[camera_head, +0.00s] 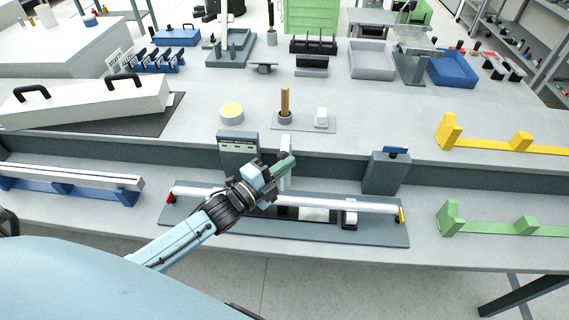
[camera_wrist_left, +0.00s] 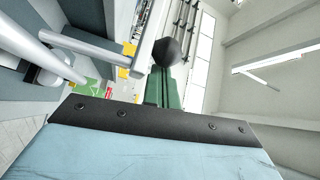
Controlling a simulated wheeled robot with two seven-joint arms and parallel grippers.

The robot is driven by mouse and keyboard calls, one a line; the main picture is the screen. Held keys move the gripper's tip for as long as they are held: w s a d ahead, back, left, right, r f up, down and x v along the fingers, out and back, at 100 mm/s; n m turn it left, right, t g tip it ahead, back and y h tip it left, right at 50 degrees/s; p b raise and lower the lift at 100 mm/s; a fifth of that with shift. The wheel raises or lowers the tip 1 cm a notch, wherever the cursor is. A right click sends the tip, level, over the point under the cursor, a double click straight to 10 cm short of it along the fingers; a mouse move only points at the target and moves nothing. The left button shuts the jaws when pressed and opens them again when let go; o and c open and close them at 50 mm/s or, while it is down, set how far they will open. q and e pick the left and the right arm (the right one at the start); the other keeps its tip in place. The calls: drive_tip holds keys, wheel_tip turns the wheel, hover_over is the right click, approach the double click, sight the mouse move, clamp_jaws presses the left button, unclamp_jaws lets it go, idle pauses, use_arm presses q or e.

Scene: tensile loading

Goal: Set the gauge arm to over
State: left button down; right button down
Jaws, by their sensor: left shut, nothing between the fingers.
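My left gripper (camera_head: 289,161) is shut, with its green fingers pressed together and empty. It is above the middle of a dark fixture plate (camera_head: 380,232) that carries a long silver bar (camera_head: 340,204) with a red left end and a yellow right end. A white upright post (camera_head: 286,145) stands just behind the fingertips. In the left wrist view, a black ball knob (camera_wrist_left: 166,52) lies straight ahead of the shut fingers (camera_wrist_left: 164,92), beside a pale rod (camera_wrist_left: 150,35). I cannot tell whether they touch. Which part is the gauge arm is unclear. My right gripper is out of view.
A grey box with a display (camera_head: 238,149) and another grey box (camera_head: 386,173) stand behind the bar. A blue rack (camera_head: 70,187) is at left; green (camera_head: 490,228) and yellow (camera_head: 490,143) holders are at right. The upper bench has clear room at middle right.

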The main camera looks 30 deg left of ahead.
use_arm(q)
drive_tip(key=s, duration=0.9)
drive_tip(key=shift+s+a, duration=0.25)
drive_tip(key=shift+a, duration=0.15)
drive_tip(key=shift+r, duration=0.1)
